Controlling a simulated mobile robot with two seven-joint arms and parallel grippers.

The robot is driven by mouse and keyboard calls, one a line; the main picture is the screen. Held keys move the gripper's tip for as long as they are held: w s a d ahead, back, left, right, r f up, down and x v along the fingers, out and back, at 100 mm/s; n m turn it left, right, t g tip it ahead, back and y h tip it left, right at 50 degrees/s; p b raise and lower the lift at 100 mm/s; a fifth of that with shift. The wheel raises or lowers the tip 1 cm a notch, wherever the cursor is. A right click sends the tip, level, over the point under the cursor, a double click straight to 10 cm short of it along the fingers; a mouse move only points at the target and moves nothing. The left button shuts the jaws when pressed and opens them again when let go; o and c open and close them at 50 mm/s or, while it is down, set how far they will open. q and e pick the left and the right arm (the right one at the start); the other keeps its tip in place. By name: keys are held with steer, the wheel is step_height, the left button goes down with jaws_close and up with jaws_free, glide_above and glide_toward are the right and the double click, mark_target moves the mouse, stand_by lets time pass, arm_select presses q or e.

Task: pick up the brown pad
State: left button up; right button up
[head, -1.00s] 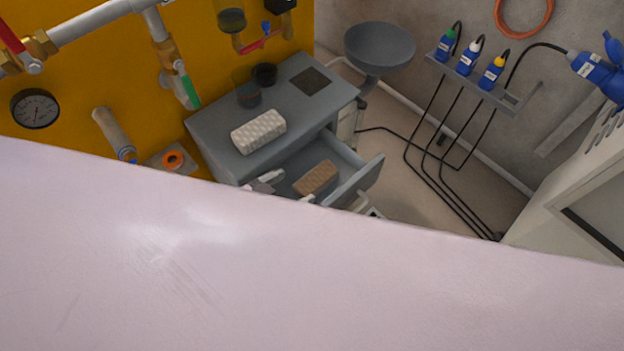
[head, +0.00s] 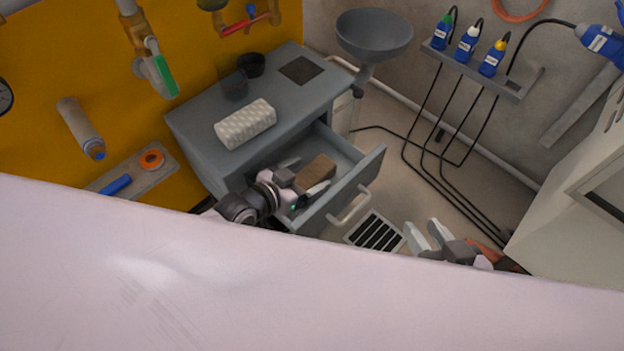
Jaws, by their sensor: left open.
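The brown pad (head: 319,168) is a small textured block lying in the open grey drawer (head: 357,182) of the cabinet. My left gripper (head: 304,176) reaches into the drawer from the left. Its jaws are open, one finger at the near left side of the pad and the other at its lower right. I cannot tell whether either finger touches the pad. My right gripper (head: 427,234) is open and empty, outside the drawer to the right, above the floor.
A white textured roll (head: 246,124), two dark cups (head: 236,84) and a dark flat square (head: 302,70) are on the cabinet top (head: 200,110). A grey funnel bowl (head: 374,36) stands behind. A floor grate (head: 374,234) lies right of the drawer. A pale surface hides the foreground.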

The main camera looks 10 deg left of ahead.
arm_select(q)
steer(key=shift+w+d+f, duration=0.15)
steer(key=shift+w, duration=0.1)
steer(key=c, duration=1.1)
steer(key=shift+r, duration=0.2)
